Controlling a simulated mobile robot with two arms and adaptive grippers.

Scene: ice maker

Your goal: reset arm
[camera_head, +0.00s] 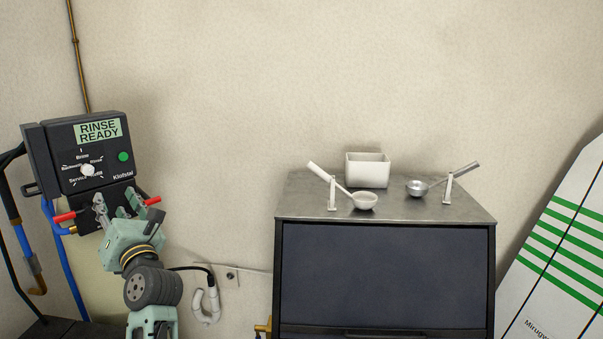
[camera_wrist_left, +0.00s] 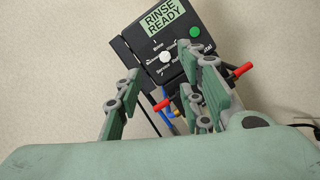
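My left arm comes up at the lower left of the head view. Its green gripper (camera_head: 118,205) is in front of the lower part of a black control box (camera_head: 95,155). The gripper's fingers are spread apart with nothing between them. In the left wrist view the open fingers (camera_wrist_left: 165,100) frame the same box (camera_wrist_left: 165,45), which reads RINSE READY. The box has a white dial (camera_head: 88,170) and a green button (camera_head: 124,156). Red handles (camera_head: 65,217) stick out below it, close to the fingers; whether they touch is unclear. My right gripper is not in view.
A dark-fronted ice maker (camera_head: 385,275) stands at the centre right. On its metal top are a white bin (camera_head: 367,170), a white scoop (camera_head: 365,201) and a metal scoop (camera_head: 417,187) on stands. Blue hoses (camera_head: 65,265) run at the left. A striped board (camera_head: 560,250) leans at the right.

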